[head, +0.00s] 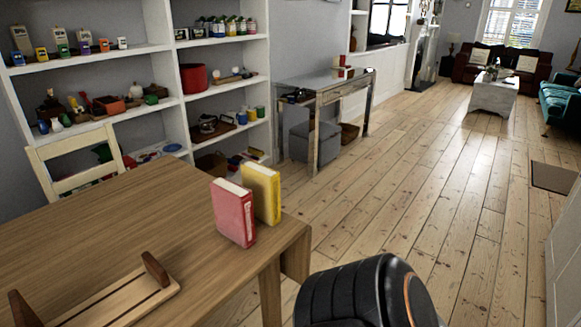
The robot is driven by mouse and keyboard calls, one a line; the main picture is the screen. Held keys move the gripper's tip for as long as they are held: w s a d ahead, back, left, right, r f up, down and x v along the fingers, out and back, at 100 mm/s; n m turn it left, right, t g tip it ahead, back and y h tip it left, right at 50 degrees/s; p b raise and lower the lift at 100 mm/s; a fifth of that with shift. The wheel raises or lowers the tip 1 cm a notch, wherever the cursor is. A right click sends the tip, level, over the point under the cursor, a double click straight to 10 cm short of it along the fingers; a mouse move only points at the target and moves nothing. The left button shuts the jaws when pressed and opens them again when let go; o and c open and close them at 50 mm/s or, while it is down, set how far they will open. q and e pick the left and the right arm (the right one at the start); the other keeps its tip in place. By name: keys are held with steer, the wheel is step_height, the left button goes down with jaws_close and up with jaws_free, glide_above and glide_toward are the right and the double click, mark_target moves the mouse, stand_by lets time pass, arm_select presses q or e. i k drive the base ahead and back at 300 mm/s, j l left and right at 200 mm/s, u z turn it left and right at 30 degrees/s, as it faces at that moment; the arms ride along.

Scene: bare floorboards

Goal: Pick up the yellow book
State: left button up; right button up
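The yellow book (261,191) stands upright near the far right corner of the wooden table (150,222). A red book (233,212) stands upright just in front of it and to its left, hiding part of its lower left side. Neither gripper shows in the head view. A black rounded part of my own body is at the bottom, right of the table.
A wooden rack (125,300) lies at the table's front left. A cream chair (78,160) is behind the table, before white shelves (175,60) of small items. A desk (325,88) stands farther back. The floorboards (430,190) to the right are clear.

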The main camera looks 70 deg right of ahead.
mark_target(263, 182)
steer(key=z, duration=0.45)
steer(key=i+z, duration=0.1)
steer(key=z, duration=0.3)
steer(key=l+z, duration=0.1)
steer(key=z, duration=0.8)
steer(key=i+z, duration=0.1)
steer(key=z, duration=0.3)
steer(key=l+u, duration=0.15)
steer(key=u, duration=0.3)
steer(key=i+l+u, duration=0.15)
steer(key=u, duration=0.3)
steer(key=l+u, duration=0.15)
steer(key=u, duration=0.3)
steer(key=l+u, duration=0.25)
steer(key=l, duration=0.2)
steer(key=k+l+u, duration=0.1)
steer(key=l+u, duration=0.15)
steer(key=l, duration=0.5)
steer(key=k+l+u, duration=0.1)
steer(key=l, duration=0.2)
steer(key=k+l, duration=0.15)
steer(key=l, duration=0.15)
steer(key=l+u, duration=0.05)
